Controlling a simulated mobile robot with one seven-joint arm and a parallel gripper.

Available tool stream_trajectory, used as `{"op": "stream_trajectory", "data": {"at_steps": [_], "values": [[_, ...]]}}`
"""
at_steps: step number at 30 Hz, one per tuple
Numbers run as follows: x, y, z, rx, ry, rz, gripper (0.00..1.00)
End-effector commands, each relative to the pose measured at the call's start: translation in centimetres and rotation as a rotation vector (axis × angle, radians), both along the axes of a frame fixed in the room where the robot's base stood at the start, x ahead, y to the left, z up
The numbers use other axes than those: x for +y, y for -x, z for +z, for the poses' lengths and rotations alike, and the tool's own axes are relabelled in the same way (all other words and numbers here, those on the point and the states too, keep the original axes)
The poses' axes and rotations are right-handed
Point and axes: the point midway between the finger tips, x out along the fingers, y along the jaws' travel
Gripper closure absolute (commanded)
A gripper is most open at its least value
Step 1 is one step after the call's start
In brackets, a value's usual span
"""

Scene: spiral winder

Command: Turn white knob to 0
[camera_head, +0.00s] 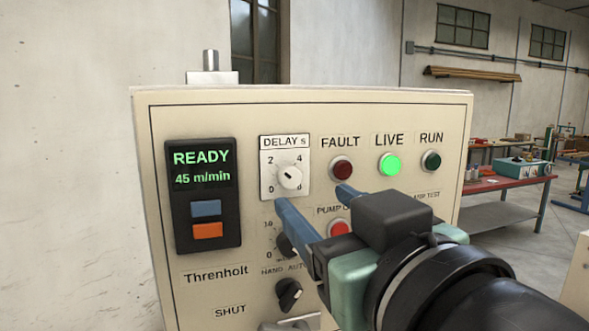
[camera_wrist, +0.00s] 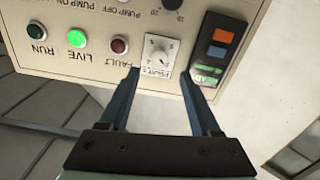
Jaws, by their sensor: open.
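The white knob (camera_head: 289,178) sits on a small white plate marked "DELAY s" (camera_head: 272,154) on the cream panel. The plate carries 2 and 4 above, 0 at lower left and another mark at lower right, partly unclear. I cannot tell for certain where the knob points. My gripper (camera_head: 313,197) is open and empty, its blue fingers reaching toward the panel just below and right of the knob. In the wrist view, which is upside down, the knob (camera_wrist: 157,57) shows between and beyond the open fingers (camera_wrist: 161,78), with no contact visible.
A dark display (camera_head: 202,168) reading READY and 45 m/min, with blue and orange buttons, is left of the knob. FAULT (camera_head: 341,169), lit green LIVE (camera_head: 390,164) and RUN (camera_head: 431,161) lamps are to its right. Black knobs (camera_head: 289,294) and a red button (camera_head: 340,229) lie below.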

Motion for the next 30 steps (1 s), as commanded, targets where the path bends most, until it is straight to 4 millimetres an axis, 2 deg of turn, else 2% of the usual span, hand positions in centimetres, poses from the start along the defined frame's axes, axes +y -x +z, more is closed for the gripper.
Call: {"op": "stream_trajectory", "data": {"at_steps": [6, 12, 17, 24, 25, 30], "values": [[1.4, -4.4, 0.4, 0.004, -0.003, 0.002, 0.36], [2.2, -6.9, 0.2, 0.002, -0.002, 0.0, 0.36], [2.5, -7.7, 0.1, 0.0, 0.0, 0.0, 0.36], [2.5, -7.7, 0.0, -0.001, 0.0, -0.001, 0.36], [2.5, -7.7, 0.0, -0.001, 0.0, -0.001, 0.38], [2.5, -7.7, 0.0, -0.002, -0.001, -0.001, 0.68]]}}
